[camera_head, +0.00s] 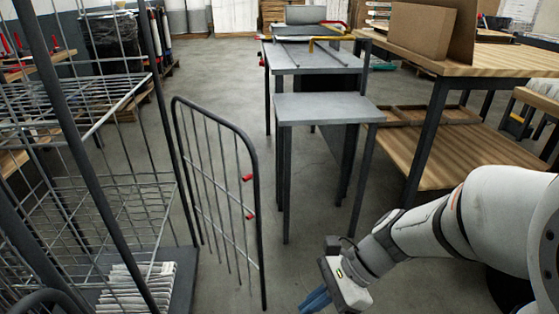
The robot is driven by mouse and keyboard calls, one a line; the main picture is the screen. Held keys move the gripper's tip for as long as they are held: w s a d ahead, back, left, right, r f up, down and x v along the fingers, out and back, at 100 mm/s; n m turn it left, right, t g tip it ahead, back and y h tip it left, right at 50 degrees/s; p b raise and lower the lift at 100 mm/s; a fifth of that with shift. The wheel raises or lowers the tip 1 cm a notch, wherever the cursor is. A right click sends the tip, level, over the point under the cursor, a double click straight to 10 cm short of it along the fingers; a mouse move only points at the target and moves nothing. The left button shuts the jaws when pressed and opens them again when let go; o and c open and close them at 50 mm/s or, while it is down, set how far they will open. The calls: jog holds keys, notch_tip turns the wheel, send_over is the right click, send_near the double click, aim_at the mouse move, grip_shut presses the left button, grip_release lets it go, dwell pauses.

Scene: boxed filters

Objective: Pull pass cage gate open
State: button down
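The cage gate (216,185) is a dark tube frame with grey wire bars. It stands swung out at an angle from the cage (120,200) at left, with a gap between its free edge and the cage. Two red pieces (248,197) sit on its free-edge side. My gripper (316,301) is at the bottom, to the right of the gate's lower free edge and apart from it in the picture. Its blue fingers point down left and are cut by the frame's bottom edge, so I cannot tell whether they are open.
White filters (138,285) stand on the cage floor. A small grey table (328,108) stands behind the gate, with a longer one behind it. A wooden workbench (470,62) is at right. Bare concrete floor lies between the gate and the tables.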

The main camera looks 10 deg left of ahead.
aim_at(260, 201)
jog(key=w+a+r+m+t+y, duration=0.2)
jog(key=w+a+m+t+y, duration=0.1)
jog(key=w+m, duration=0.3)
jog(key=w+a+r+m+t+y, duration=0.1)
jog(key=w+a+m+t+y, duration=0.2)
jog(key=w+a+m, duration=0.3)
jog(key=w+a+r+m+t+y, duration=0.2)
jog(key=w+a+m, duration=0.3)
jog(key=m, duration=0.9)
jog(key=shift+w+a+r+t+y, duration=0.2)
jog(key=shift+w+t, duration=0.15)
jog(key=shift+w, duration=0.35)
jog(key=shift+w+a+r+t+y, duration=0.1)
jog(key=shift+w+t+y, duration=0.2)
jog(key=shift+w, duration=0.4)
jog(key=shift+w+d, duration=0.55)
jog(key=shift+w, duration=0.05)
jog(key=shift+r, duration=0.1)
